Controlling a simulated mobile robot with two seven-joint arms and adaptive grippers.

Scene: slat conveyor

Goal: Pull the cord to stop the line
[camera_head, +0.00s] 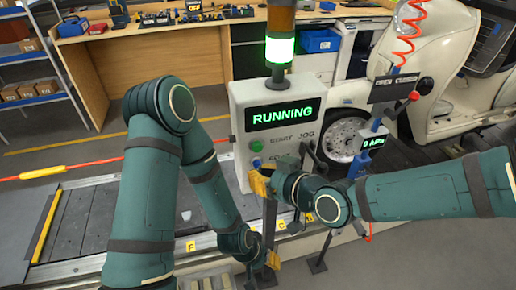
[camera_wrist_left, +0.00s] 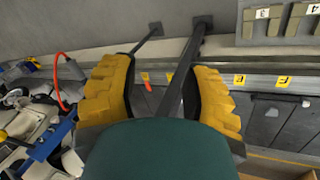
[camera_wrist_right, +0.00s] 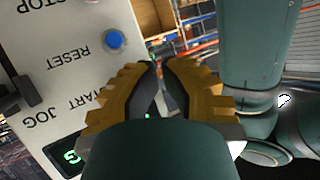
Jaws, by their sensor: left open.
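The red cord (camera_head: 100,161) with a yellow sleeve (camera_head: 42,172) runs along the far side of the conveyor at left, toward the control box (camera_head: 238,110). The box's display reads RUNNING and the stack lamp (camera_head: 280,48) glows green. My left gripper (camera_head: 270,260) is low, by the conveyor's near edge, away from the cord; in the left wrist view it is open and empty (camera_wrist_left: 162,68). My right gripper (camera_head: 261,180) is in front of the box's lower part, apart from the cord. Its fingertips (camera_wrist_right: 163,66) are close together; whether they are fully shut is unclear.
The box carries a green button (camera_head: 257,146) and a blue RESET button (camera_wrist_right: 113,39). A blue post (camera_head: 371,140) with a gauge stands to the right, before a cream vehicle (camera_head: 465,75). A workbench (camera_head: 130,40) stands behind. The conveyor's left part (camera_head: 85,215) looks clear.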

